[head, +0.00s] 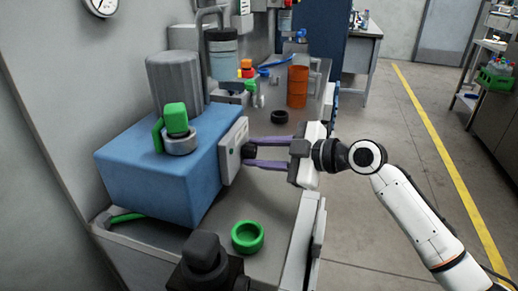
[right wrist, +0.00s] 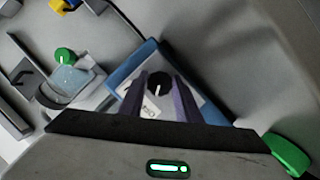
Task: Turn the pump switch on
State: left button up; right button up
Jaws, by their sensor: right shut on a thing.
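The pump switch is a round black knob with a white pointer line, seen in the right wrist view (right wrist: 158,82). It sits on a white plate (head: 231,152) on the side of a blue box (head: 150,181). My right gripper (head: 247,151) reaches in from the right, and its two purple fingers are shut on the knob, one on each side. In the head view the fingertips and the plate edge mostly hide the knob.
The blue box stands on a grey bench beside a wall, with a grey motor-like cylinder (head: 175,82) behind it. A green ring (head: 247,236) lies in front. An orange cylinder (head: 297,86) and a black ring (head: 279,117) stand farther back. Floor right of the bench is open.

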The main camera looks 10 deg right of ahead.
jog(key=shift+r+m+g+p, duration=0.15)
jog(key=shift+m+g+p, duration=0.15)
jog(key=shift+m+g, duration=0.3)
jog(key=m+g+p, duration=0.1)
jog(key=m, duration=0.2)
jog(key=shift+w+g+y, duration=0.1)
jog(key=shift+g+y, duration=0.3)
jog(key=m+g+y, duration=0.1)
jog(key=m+g, duration=0.1)
jog(key=m, duration=0.2)
jog(key=shift+g, duration=0.3)
jog(key=shift+w+f+m+g+y, duration=0.1)
jog(key=shift+f+m+g+y, duration=0.2)
jog(key=shift+m, duration=0.5)
jog(key=shift+d+r, duration=0.1)
jog(key=o, duration=1.1)
jog(key=shift+c, duration=0.2)
jog(key=b+v, duration=0.1)
jog(key=v, duration=0.9)
jog(key=shift+d, duration=0.2)
